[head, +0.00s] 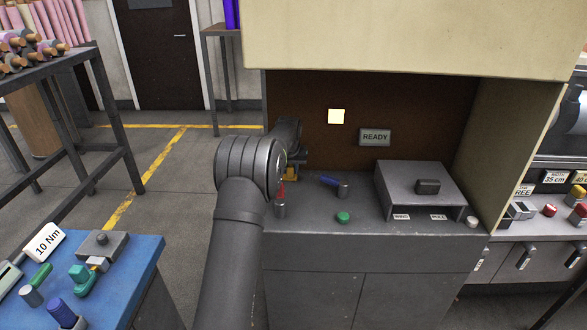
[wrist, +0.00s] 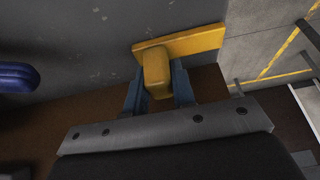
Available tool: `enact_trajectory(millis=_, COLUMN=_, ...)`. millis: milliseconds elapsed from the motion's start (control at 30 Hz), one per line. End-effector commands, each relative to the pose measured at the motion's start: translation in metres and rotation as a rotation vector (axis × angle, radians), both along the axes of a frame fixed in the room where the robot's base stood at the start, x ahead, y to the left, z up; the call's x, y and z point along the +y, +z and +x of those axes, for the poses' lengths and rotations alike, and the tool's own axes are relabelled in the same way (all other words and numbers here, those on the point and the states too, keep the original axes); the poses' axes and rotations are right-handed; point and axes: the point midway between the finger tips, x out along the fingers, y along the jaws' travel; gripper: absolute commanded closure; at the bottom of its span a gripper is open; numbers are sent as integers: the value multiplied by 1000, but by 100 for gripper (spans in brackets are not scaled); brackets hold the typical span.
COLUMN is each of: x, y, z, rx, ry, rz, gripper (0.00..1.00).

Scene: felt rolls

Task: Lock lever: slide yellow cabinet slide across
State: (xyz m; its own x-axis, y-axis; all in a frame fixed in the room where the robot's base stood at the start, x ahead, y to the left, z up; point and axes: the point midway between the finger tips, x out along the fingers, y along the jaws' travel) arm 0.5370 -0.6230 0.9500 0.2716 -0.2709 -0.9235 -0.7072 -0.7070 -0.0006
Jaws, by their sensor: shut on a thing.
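The yellow cabinet slide (wrist: 205,38) shows in the wrist view as a flat bar on the grey cabinet surface with a block-shaped knob standing out from it. My gripper (wrist: 157,82) has one blue-grey finger on each side of that knob and is shut on it. In the head view only a small yellow part (head: 291,173) shows beside my wrist. My arm hides most of the slide and my fingers there.
A blue-handled lever (head: 330,182), a green button (head: 343,217) and a grey box (head: 420,190) stand on the cabinet top to the right. A READY sign (head: 375,137) is on the back panel. A blue bench (head: 140,255) stands at the lower left.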

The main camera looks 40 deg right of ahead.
Motion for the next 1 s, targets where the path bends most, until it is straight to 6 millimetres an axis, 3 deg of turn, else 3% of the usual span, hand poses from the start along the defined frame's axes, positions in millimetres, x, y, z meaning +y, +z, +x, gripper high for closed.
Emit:
enact_trajectory(millis=33, x=0, y=-1, z=-1, rx=3, ry=0, rz=3, gripper=73)
enact_trajectory(millis=133, x=0, y=-1, z=-1, rx=2, ry=0, rz=2, gripper=55)
enact_trajectory(millis=533, x=2, y=7, z=-2, rx=1, ry=0, rz=-1, gripper=55)
enact_trajectory(millis=667, x=7, y=26, z=-8, rx=0, ry=0, rz=-1, gripper=55)
enact_trajectory(millis=1000, x=29, y=103, z=-30, rx=0, ry=0, rz=-1, gripper=55)
